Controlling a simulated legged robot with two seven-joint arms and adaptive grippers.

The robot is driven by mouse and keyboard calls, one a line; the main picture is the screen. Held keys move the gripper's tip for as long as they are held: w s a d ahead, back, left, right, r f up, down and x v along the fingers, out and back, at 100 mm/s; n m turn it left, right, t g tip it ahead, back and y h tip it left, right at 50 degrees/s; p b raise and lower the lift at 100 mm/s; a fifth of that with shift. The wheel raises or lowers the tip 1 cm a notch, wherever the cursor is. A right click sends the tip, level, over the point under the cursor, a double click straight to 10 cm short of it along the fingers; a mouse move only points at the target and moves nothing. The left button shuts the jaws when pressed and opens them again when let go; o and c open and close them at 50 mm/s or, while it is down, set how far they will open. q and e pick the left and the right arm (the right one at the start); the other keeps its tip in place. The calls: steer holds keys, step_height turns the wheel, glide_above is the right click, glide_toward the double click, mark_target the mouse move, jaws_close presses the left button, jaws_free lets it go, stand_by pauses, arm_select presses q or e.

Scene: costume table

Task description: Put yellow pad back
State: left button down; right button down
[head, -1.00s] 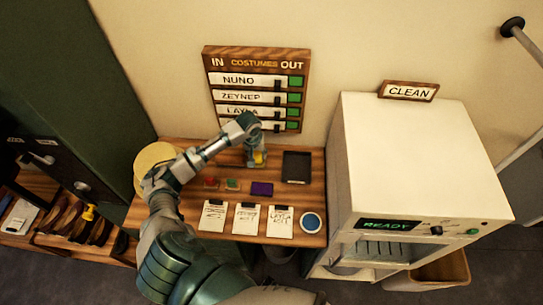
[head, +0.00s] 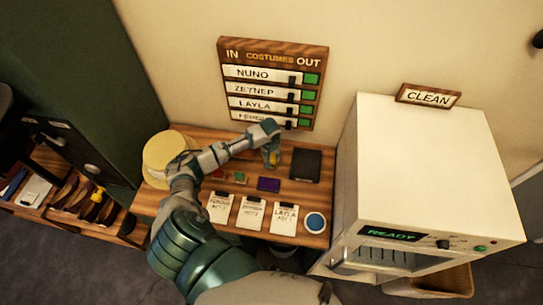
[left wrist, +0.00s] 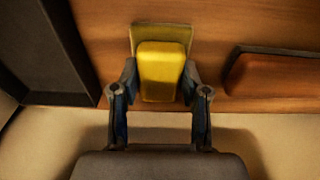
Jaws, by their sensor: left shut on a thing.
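The yellow pad (left wrist: 160,75) is a small bright yellow block between the two fingers of my left gripper (left wrist: 160,95). The fingers are shut on its sides. A flat, duller yellow square (left wrist: 160,32) shows just beyond and under it; I cannot tell whether the pad touches it. In the head view my left gripper (head: 272,158) points down at the back of the wooden table (head: 190,205), below the costumes board, and partly hides the pad. My right gripper is not in view.
A dark tray (head: 306,165) lies just right of the gripper. Red (head: 217,174), green (head: 240,177) and purple (head: 268,184) pads lie in front. Note cards (head: 252,213) and a blue round dish (head: 315,223) line the front edge. A white machine (head: 420,170) stands right.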

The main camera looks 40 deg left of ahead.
mark_target(271, 159)
arm_select(q)
steer(key=c, duration=0.7)
jaws_free()
steer(key=shift+s+a+f, duration=0.2)
steer(key=shift+o, duration=0.6)
steer(key=shift+w, duration=0.1)
steer(key=shift+d+r, duration=0.1)
steer(key=shift+d, duration=0.1)
steer(key=shift+d+r, duration=0.1)
steer(key=shift+r, duration=0.2)
step_height(271, 159, up, 11)
steer(key=s, duration=0.1)
steer(key=shift+d+r, duration=0.2)
steer(key=shift+d, duration=0.05)
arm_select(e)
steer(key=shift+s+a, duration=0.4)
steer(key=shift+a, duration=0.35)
arm_select(q)
steer(key=shift+s, duration=0.15)
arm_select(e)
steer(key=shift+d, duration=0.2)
